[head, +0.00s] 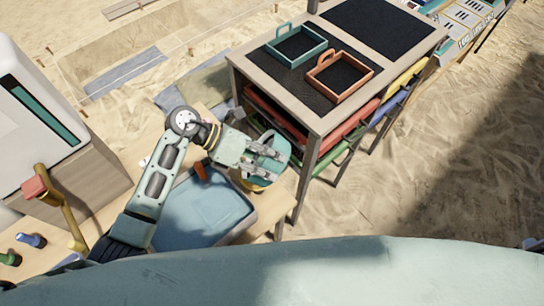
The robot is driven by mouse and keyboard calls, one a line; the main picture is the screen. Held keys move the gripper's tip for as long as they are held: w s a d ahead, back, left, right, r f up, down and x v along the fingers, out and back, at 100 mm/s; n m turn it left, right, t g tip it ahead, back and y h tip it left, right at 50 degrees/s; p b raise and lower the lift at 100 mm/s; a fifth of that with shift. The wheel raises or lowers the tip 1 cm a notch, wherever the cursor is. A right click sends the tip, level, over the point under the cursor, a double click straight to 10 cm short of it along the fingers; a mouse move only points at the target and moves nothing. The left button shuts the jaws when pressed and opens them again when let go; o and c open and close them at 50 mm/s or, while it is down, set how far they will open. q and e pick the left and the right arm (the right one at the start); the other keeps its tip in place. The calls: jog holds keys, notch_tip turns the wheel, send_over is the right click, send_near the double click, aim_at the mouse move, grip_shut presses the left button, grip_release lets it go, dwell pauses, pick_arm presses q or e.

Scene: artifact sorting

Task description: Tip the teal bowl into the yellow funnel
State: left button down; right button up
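My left gripper (268,152) reaches in from the left, beyond the blue tray's right corner. Its fingers are at the teal bowl (283,148) and appear closed on its rim. The bowl looks tilted, and the fingers cover part of it. The yellow funnel (258,187) shows only as a small yellow edge just below the bowl; the bowl and gripper hide the rest. I cannot tell whether bowl and funnel touch, and the bowl's contents are not visible. My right gripper is out of view.
A blue tray (200,215) lies under my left arm. A wooden table (318,120) with a teal tray (296,62) and an orange tray (362,92) stands just beyond the bowl. A white device (35,135) is at left. Open sand lies at right.

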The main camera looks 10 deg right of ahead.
pick_arm(q)
notch_tip(320, 180, up, 2)
jog(key=t+y+p, duration=0.1)
jog(key=y+p, duration=0.2)
jog(key=p, duration=0.2)
jog(key=shift+r+t+y, duration=0.15)
jog(key=shift+t+y, duration=0.35)
jog(key=shift+y, duration=0.2)
jog(key=shift+m+t+y, duration=0.3)
jog(key=shift+y, duration=0.4)
jog(key=y, duration=0.1)
jog(key=r+t+y, duration=0.1)
jog(key=y, duration=0.1)
jog(key=shift+w+d, duration=0.1)
jog(key=shift+r+t+y, duration=0.15)
jog(key=shift+t+y, duration=0.35)
jog(key=shift+y, duration=0.4)
